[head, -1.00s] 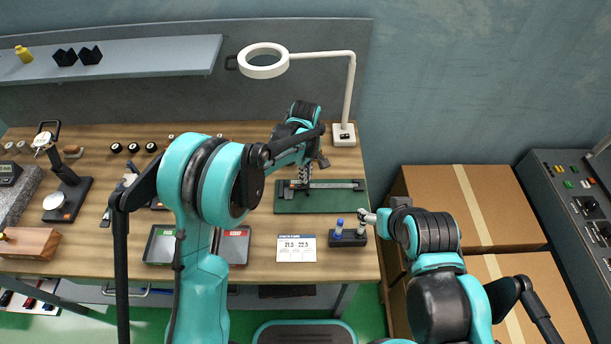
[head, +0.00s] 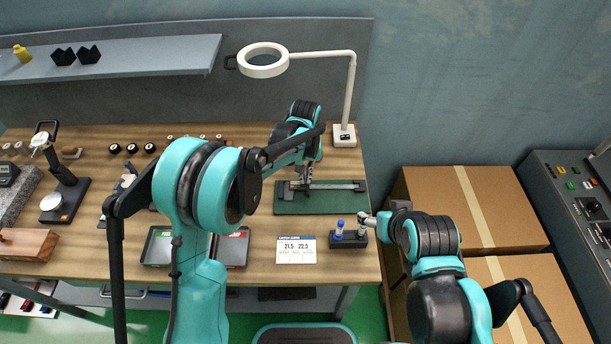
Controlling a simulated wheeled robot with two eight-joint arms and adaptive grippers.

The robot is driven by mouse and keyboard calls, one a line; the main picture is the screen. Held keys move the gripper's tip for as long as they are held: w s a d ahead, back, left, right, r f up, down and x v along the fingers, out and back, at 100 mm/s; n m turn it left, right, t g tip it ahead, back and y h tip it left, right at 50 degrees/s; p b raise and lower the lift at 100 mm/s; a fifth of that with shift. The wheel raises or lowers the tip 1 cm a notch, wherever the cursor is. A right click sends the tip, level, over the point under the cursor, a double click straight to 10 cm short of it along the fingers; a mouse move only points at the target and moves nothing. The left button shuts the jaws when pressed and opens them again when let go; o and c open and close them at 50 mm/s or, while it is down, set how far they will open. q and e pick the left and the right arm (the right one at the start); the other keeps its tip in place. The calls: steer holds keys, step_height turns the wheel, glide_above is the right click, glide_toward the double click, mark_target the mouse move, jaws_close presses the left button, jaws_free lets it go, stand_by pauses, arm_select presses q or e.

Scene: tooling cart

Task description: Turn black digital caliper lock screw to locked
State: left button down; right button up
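The digital caliper (head: 335,185) lies on a green mat (head: 315,205) at the right part of the bench, its beam running left to right. My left gripper (head: 301,185) points down over the caliper's left part, at or close to the jaws and slider. The lock screw is hidden or too small to see. The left fingers look close together, but what is between them cannot be told. My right gripper (head: 366,220) is at the small black block's right end, beside or around a white-grey piece; its fingers are too small to read.
The black block (head: 348,241) holds a blue-capped piece (head: 340,227). A printed card (head: 296,249) lies in front of the mat. Trays (head: 234,248) stand to its left. The white ring lamp (head: 344,135) stands behind, at the right. Cardboard boxes (head: 470,205) stand right of the bench.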

arm_select(q)
steer(key=shift+m, duration=0.6)
steer(key=c, duration=1.8)
jaws_free()
steer(key=shift+o, duration=0.2)
step_height(320, 180, up, 12)
